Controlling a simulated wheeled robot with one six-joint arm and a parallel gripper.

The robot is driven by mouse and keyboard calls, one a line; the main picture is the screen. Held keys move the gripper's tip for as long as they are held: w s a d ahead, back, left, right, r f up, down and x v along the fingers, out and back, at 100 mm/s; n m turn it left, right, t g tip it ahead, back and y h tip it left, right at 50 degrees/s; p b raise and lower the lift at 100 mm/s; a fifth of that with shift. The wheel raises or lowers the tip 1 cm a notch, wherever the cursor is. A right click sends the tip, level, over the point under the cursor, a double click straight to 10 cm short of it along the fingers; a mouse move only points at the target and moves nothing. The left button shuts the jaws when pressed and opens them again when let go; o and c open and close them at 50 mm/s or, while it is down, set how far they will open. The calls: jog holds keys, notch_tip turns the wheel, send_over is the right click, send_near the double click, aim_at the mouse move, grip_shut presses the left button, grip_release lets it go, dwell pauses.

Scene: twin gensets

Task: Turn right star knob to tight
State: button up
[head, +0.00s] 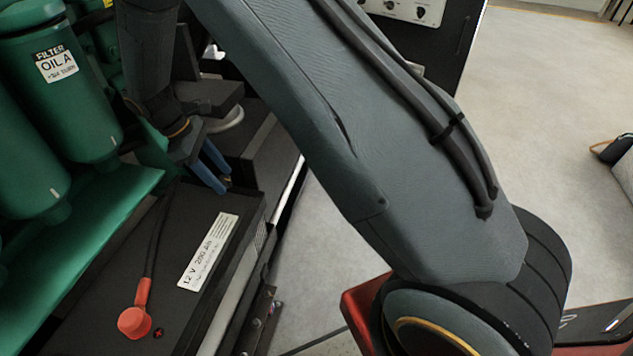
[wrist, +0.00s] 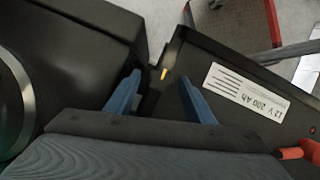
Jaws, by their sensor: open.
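My gripper (head: 223,184) is open, with its blue fingers apart above the far end of the black battery (head: 185,220). It also shows in the wrist view (wrist: 160,77), the two fingers on either side of a small dark part with a yellow mark (wrist: 164,74). This part sits in the gap between the battery (wrist: 255,70) and a large black housing (wrist: 85,45). I cannot tell whether it is the right star knob, and its shape is mostly hidden. No star-shaped knob shows clearly in either view. I see nothing held between the fingers.
Green filter canisters (head: 65,95) stand at the left above a green ledge (head: 90,215). A red-capped battery terminal (head: 134,321) with a black cable is near the front. My arm crosses the middle of the head view. Grey floor (head: 550,100) is open at the right.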

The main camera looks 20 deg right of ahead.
jog(key=n, duration=0.2)
jog(key=n+t, duration=0.1)
jog(key=n, duration=0.1)
jog(key=n+t, duration=0.1)
jog(key=n, duration=0.1)
jog(key=shift+s+a+b, duration=0.1)
jog(key=shift+s+b, duration=0.2)
jog(key=shift+b, duration=0.1)
jog(key=n+t+b, duration=0.1)
jog(key=n, duration=0.2)
jog(key=shift+s+f+n+t, duration=0.1)
jog(key=shift+n+t, duration=0.2)
jog(key=n+b, duration=0.1)
jog(key=n+t+b, duration=0.1)
jog(key=n, duration=0.1)
jog(key=n+y+b, duration=0.1)
jog(key=shift+s+d+n, duration=0.15)
jog(key=shift+d+n, duration=0.1)
jog(key=shift+n, duration=0.05)
jog(key=v, duration=0.8)
jog(key=s+d+r+m+g+y+p, duration=0.1)
jog(key=s+d+m, duration=0.8)
jog(key=m, duration=0.4)
jog(key=s+d+r+m+g+y+p, duration=0.1)
jog(key=s+d+r+m+y+p, duration=0.1)
jog(key=s+d+m, duration=0.8)
jog(key=shift+s+d+r+m+g+p, duration=0.2)
jog(key=shift+d+m+g+p, duration=0.15)
jog(key=shift+m, duration=1.45)
jog(key=shift+a, duration=0.1)
